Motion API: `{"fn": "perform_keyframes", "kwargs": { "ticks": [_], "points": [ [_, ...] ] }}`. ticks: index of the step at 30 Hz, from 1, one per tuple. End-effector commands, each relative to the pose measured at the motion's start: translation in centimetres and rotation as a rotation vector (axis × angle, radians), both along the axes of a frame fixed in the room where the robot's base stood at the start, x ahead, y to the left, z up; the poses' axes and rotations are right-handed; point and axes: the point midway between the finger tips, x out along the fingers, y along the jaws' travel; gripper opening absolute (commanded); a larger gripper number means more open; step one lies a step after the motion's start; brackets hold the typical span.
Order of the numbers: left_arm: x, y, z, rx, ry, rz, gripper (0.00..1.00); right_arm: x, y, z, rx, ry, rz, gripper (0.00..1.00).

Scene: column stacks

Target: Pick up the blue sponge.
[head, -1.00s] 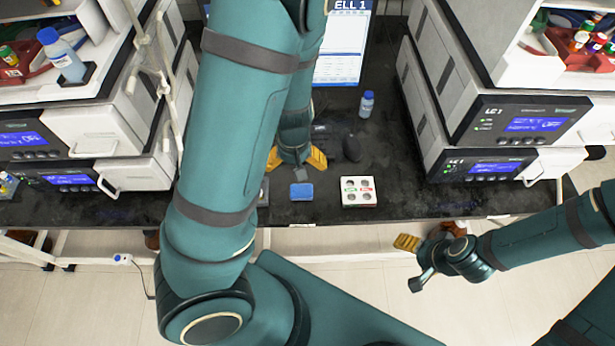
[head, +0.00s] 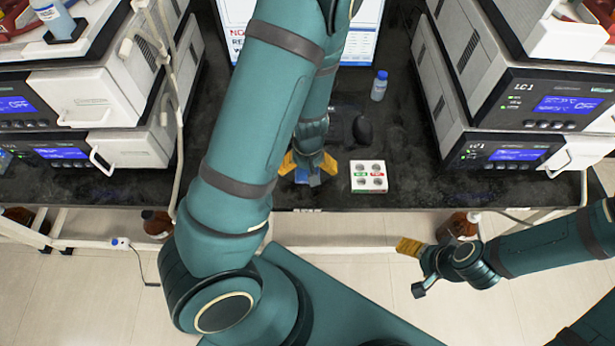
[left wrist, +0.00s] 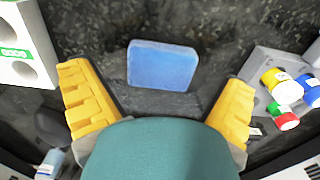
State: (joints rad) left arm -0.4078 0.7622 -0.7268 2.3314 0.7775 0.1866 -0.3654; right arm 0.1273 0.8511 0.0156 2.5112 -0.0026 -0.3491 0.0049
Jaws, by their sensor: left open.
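The blue sponge (head: 301,176) lies flat on the dark bench near its front edge, partly hidden by my left gripper in the head view. In the left wrist view the whole sponge (left wrist: 162,65) shows as a rounded blue block, ahead of and between the two yellow fingers. My left gripper (head: 308,166) is open and points down over the sponge, with nothing between its fingers. My right gripper (head: 411,268) hangs in front of the bench at the right, fingers apart and empty.
A white holder with round wells (head: 369,184) stands close right of the sponge. A tray of coloured vials (left wrist: 265,62) is on the sponge's other side. A blue-capped bottle (head: 379,88) and a dark mouse (head: 362,130) are farther back. Instrument stacks (head: 520,110) flank the bench.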

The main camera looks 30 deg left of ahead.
Motion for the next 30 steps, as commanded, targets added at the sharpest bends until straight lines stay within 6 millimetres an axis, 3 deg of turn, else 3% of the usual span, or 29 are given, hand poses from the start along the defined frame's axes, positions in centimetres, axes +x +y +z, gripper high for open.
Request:
{"fn": "perform_keyframes", "kwargs": {
  "ticks": [3,11,12,16,26,30],
  "points": [
    [0.0,0.1,-1.4,-0.001,0.001,0.001,1.0,0.2,0.0,-0.9,0.0,-0.004,-0.001,0.74],
    [0.0,0.0,-1.4,-0.001,-0.001,0.001,1.0,0.2,0.0,-0.8,-0.001,-0.006,-0.002,0.74],
    [0.0,0.0,-1.4,-0.001,-0.001,0.001,0.96,0.2,0.0,-0.8,-0.001,-0.006,-0.002,0.74],
    [0.0,0.0,-1.4,-0.001,-0.001,0.001,0.51,0.2,0.0,-0.8,-0.001,-0.006,-0.002,0.74],
    [0.0,0.0,-1.4,-0.001,-0.001,0.0,0.5,0.2,0.0,-0.8,-0.001,-0.006,-0.002,0.74],
    [0.0,0.0,-0.2,0.0,-0.001,-0.002,0.5,0.1,0.0,-0.1,0.0,-0.003,-0.001,0.74]
  ]
}}
